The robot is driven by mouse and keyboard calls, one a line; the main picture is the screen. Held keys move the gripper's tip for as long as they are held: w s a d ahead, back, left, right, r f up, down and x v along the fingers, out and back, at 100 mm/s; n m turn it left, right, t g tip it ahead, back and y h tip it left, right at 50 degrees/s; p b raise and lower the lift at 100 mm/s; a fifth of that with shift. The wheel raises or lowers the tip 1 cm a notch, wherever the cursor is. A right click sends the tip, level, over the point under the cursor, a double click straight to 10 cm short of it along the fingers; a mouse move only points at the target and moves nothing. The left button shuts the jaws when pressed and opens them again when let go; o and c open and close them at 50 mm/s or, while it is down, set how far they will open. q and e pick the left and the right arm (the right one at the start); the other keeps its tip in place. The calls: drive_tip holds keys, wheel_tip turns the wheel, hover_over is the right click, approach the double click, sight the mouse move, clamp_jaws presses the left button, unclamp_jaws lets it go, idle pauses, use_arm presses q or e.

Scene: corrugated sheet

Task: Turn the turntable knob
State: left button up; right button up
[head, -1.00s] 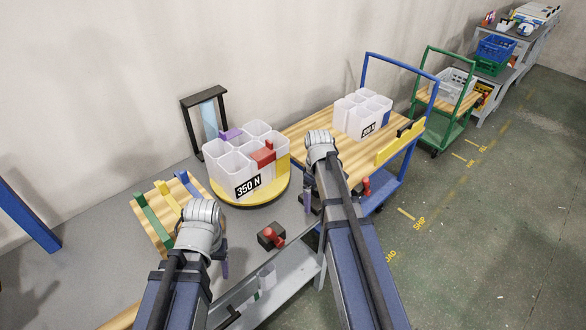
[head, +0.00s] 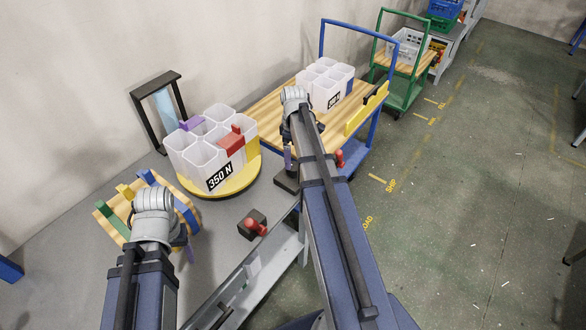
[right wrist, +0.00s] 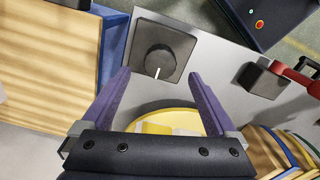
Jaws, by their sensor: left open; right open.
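The turntable knob (right wrist: 160,62) is a round black dial with a white line on a square black plate. Its plate (head: 286,181) shows in the head view at the table's right edge, with the dial hidden there. My right gripper (right wrist: 158,75) is open, pointing at the knob, which appears between and just past its fingertips; I cannot tell the remaining gap. The yellow turntable (head: 240,183) carries a white bin cluster (head: 198,160) labelled 350 N; its yellow edge also shows in the right wrist view (right wrist: 178,112). My left gripper (head: 187,248) is open and empty by the striped rack.
A black box with a red lever (head: 252,226) sits on the grey table. A wooden rack (head: 118,215) with coloured strips is at left. A black frame (head: 150,120) stands behind. A blue-railed cart (head: 272,110) with white bins (head: 325,84) adjoins the table.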

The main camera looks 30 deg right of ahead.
sight(294, 166)
use_arm(q)
wheel_tip(294, 166, down, 6)
drive_tip(key=b, duration=0.5)
use_arm(e)
wheel_tip(294, 166, down, 6)
drive_tip(key=shift+r, duration=0.1)
drive_tip(key=shift+c, duration=0.3)
drive_tip(key=c, duration=1.3)
